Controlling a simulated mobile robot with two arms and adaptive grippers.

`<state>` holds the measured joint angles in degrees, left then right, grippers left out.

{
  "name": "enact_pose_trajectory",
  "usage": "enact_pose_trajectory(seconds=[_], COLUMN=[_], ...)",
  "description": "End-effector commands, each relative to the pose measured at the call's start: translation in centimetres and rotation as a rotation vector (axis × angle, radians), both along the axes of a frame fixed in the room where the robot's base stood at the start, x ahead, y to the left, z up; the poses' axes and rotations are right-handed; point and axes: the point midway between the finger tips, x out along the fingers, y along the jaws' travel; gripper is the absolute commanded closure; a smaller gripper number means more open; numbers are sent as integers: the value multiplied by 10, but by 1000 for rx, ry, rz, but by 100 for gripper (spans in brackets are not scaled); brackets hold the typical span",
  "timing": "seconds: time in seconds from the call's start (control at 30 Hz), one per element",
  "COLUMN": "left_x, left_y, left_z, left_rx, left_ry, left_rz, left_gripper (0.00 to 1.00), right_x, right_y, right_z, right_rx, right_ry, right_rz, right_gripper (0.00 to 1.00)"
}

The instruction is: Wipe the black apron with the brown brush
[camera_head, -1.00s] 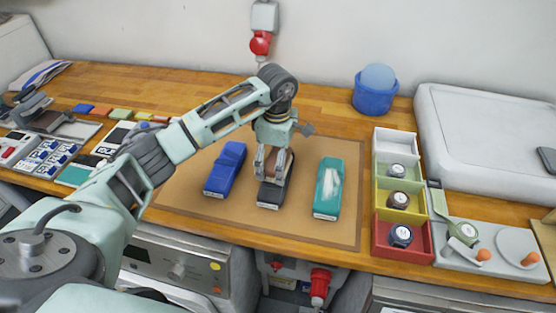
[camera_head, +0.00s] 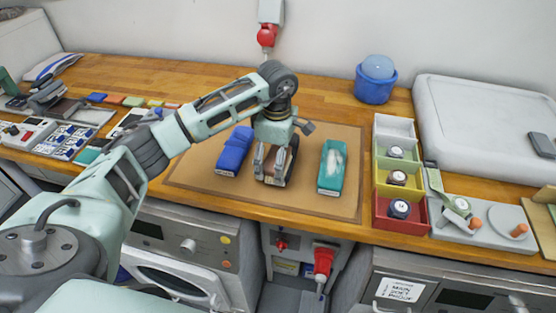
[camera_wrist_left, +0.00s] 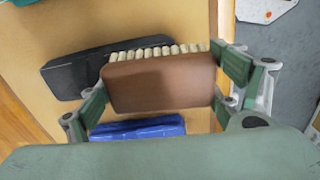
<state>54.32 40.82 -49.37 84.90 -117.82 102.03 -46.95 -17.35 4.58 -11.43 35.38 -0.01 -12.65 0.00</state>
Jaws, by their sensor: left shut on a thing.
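My left gripper (camera_head: 273,168) is shut on the brown brush (camera_wrist_left: 160,82), over the middle of the mat. In the left wrist view the brush's brown block sits between the fingers, with a row of pale bristles along its upper edge. The black apron (camera_head: 292,160) lies folded beneath the gripper, partly hidden by it; in the left wrist view the black apron (camera_wrist_left: 85,72) shows behind the bristles. I cannot tell whether the bristles touch it. My right gripper is not in view.
A folded blue apron (camera_head: 233,152) lies left of the black one and a teal apron (camera_head: 332,167) with a whitish patch lies right, both close by. Coloured bins (camera_head: 377,212) stand right of the brown mat (camera_head: 205,183). A blue tub (camera_head: 375,90) stands behind.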

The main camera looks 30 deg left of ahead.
Motion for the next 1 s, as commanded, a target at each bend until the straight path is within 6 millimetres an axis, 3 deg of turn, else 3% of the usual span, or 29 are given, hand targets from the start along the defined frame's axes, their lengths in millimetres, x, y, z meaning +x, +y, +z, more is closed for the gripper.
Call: enact_pose_trajectory(seconds=[0.03, 0.6, 1.0], left_x=[3, -1, -2], left_y=[2, 9, 9], left_z=[20, 68, 73], left_rx=[-1, -1, -2], left_ry=[-14, -10, -10], left_rz=[3, 14, 16], left_gripper=[43, 43, 43], right_x=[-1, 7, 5], right_y=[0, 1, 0], right_z=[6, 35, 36], right_rx=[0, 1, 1], right_ry=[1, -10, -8], right_rz=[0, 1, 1], right_gripper=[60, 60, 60])
